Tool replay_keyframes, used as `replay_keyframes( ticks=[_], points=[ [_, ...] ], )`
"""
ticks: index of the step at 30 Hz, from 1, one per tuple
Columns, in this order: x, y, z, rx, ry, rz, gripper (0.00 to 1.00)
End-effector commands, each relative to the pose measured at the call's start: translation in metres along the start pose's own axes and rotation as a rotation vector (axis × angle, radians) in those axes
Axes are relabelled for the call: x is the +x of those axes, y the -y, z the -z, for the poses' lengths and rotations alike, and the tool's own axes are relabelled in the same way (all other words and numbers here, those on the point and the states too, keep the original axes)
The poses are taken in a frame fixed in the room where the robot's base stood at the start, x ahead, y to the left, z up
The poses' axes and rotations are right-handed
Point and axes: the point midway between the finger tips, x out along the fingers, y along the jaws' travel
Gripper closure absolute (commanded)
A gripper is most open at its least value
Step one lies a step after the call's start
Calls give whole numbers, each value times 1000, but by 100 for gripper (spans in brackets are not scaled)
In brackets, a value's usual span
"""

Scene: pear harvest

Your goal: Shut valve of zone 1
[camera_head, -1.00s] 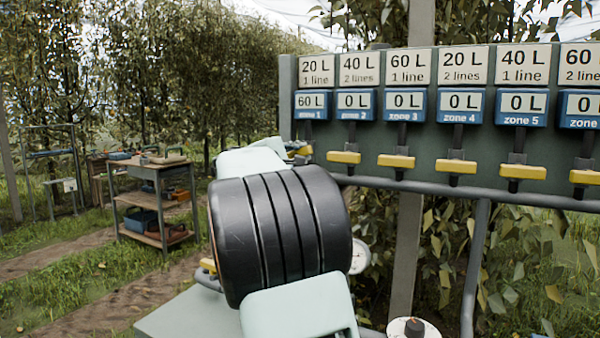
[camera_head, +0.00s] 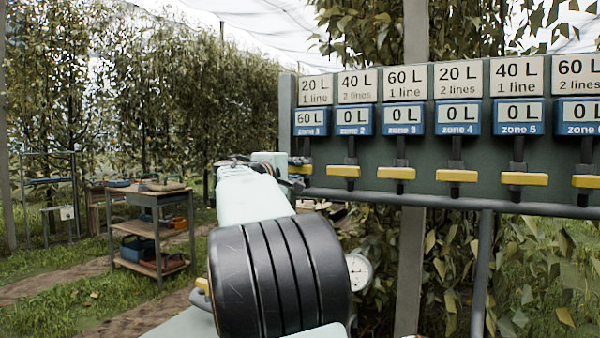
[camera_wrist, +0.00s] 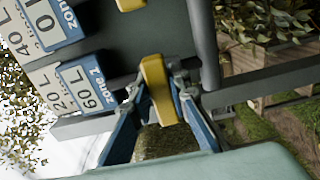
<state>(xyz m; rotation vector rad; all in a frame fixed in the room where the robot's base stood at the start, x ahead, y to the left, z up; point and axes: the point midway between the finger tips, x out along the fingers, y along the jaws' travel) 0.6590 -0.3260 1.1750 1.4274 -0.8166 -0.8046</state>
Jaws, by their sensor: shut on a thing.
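The zone 1 valve's yellow handle (camera_wrist: 160,90) is between the two fingers of my gripper (camera_wrist: 165,86) in the wrist view, and the fingers are shut on it. In the head view my gripper (camera_head: 291,176) is at the left end of the panel, partly covering the zone 1 handle (camera_head: 301,169). The blue zone 1 meter (camera_head: 310,120) above it reads 60 L; it also shows in the wrist view (camera_wrist: 87,84). The zone 1 sign (camera_head: 315,90) reads 20 L, 1 line.
The grey-green panel (camera_head: 375,150) carries several more valves, with yellow handles level; zone 2's handle (camera_head: 344,171) is closest. A grey pipe (camera_head: 430,200) runs under them. A gauge (camera_head: 359,272) hangs below. A cart (camera_head: 150,230) stands far left.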

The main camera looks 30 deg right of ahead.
Motion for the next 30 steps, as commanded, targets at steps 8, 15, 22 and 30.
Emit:
replay_keyframes(
  ticks=[8,15,22,30],
  points=[
    [0,1,0,3,0,2,74],
    [0,0,0,2,0,1,65],
    [-8,-1,0,2,-1,0,65],
    [-61,-1,1,4,-5,1,65]
  ],
)
